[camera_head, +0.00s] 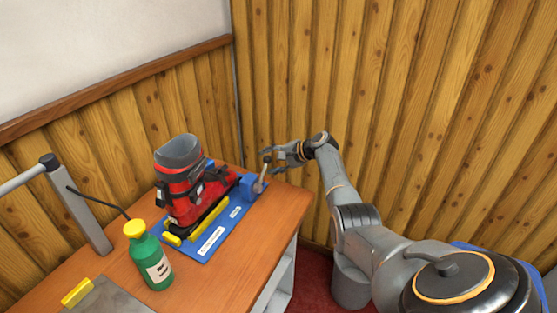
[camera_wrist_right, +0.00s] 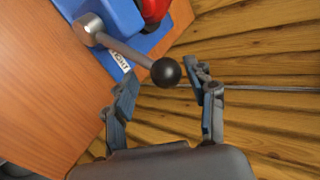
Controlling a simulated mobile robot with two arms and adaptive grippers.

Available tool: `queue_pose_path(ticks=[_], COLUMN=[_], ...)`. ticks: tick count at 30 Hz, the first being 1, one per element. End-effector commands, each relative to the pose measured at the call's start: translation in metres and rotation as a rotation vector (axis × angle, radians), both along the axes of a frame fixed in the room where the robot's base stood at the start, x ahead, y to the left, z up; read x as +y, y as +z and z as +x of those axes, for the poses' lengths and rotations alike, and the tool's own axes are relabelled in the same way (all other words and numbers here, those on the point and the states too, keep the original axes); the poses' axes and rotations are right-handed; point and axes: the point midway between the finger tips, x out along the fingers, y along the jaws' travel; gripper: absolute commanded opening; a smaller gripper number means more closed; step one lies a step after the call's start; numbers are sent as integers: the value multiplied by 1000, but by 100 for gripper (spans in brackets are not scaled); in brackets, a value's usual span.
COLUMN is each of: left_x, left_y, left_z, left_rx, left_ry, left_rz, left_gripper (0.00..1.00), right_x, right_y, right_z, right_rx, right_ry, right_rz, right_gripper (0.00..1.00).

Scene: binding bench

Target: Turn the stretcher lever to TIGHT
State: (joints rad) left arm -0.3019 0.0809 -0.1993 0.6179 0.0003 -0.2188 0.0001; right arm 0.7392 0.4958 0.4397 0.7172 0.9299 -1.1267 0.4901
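The stretcher lever (camera_head: 262,176) is a grey metal rod with a dark ball knob, on a blue block (camera_head: 248,186) at the right end of the blue base. In the right wrist view the lever (camera_wrist_right: 128,50) ends in a black ball (camera_wrist_right: 166,72). My right gripper (camera_head: 282,158) is beside the knob in the head view. In the wrist view its fingers (camera_wrist_right: 163,85) are open, one on each side of the ball, with gaps visible. A label (camera_wrist_right: 120,64) by the lever is partly hidden. My left gripper is not in view.
A red and black boot (camera_head: 187,185) stands on the blue base (camera_head: 222,228). A green bottle with yellow cap (camera_head: 150,258) stands at the front left of the wooden bench (camera_head: 255,245). A grey post (camera_head: 80,210) rises at left. The wooden wall (camera_head: 300,80) is close behind.

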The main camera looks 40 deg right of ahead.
Motion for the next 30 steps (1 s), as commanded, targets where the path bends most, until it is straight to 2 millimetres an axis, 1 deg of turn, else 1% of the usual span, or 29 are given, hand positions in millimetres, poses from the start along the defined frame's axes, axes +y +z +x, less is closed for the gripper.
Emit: queue_pose_path(ticks=[5,7,15,19,24,30], left_x=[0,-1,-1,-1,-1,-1], left_y=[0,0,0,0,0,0], left_z=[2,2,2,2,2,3], left_rx=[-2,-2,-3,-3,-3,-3], left_ry=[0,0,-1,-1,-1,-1], left_rz=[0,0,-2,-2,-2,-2], left_gripper=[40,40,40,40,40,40], right_x=[-6,-10,-29,-35,-39,-40], right_y=[8,14,44,55,62,64], right_z=[-13,-22,-67,-84,-95,-97], right_rx=[-1,0,3,4,5,5], right_ry=[-1,-2,-5,-4,-4,-4], right_rz=[-3,-5,-4,-3,0,0], right_gripper=[56,56,56,56,56,56])
